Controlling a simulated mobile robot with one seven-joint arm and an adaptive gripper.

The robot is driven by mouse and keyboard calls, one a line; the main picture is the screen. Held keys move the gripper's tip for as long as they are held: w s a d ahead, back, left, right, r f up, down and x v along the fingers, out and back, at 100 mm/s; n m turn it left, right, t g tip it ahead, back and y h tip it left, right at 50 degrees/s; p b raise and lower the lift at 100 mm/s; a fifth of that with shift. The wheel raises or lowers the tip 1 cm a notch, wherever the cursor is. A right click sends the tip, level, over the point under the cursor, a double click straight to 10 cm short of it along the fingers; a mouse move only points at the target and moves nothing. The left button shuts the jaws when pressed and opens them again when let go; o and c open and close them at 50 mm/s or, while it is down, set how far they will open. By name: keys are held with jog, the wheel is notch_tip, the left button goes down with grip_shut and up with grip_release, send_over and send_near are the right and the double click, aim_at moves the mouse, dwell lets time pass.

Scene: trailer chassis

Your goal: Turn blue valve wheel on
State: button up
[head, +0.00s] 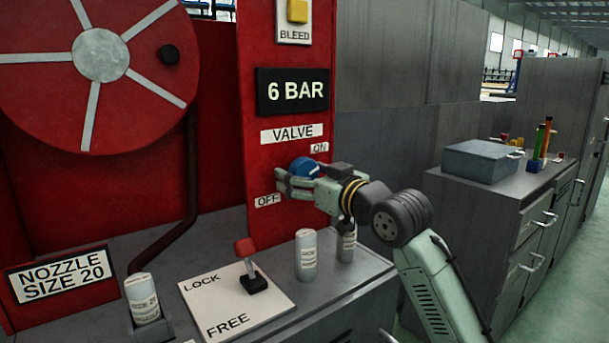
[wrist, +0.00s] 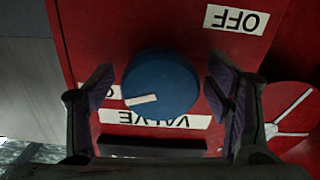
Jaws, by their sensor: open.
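The blue valve wheel (head: 303,167) is on the red panel, between the ON label (head: 319,148) and the OFF label (head: 267,200). My gripper (head: 297,181) is at the wheel and partly covers it in the head view. In the wrist view, which is upside down, the blue wheel (wrist: 165,78) lies between the two spread fingers of my gripper (wrist: 160,75). Gaps show between the wheel and both fingers. A white mark (wrist: 141,100) on the wheel points toward the ON label (wrist: 112,92), which is partly covered by the left finger and wheel.
Below the panel, a grey bench holds a red-knobbed lever (head: 248,262) on a LOCK/FREE plate (head: 210,300) and white canisters (head: 306,255). A red hose reel (head: 60,60) is at left. A grey cabinet (head: 505,215) stands at right.

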jog(key=v, duration=1.2)
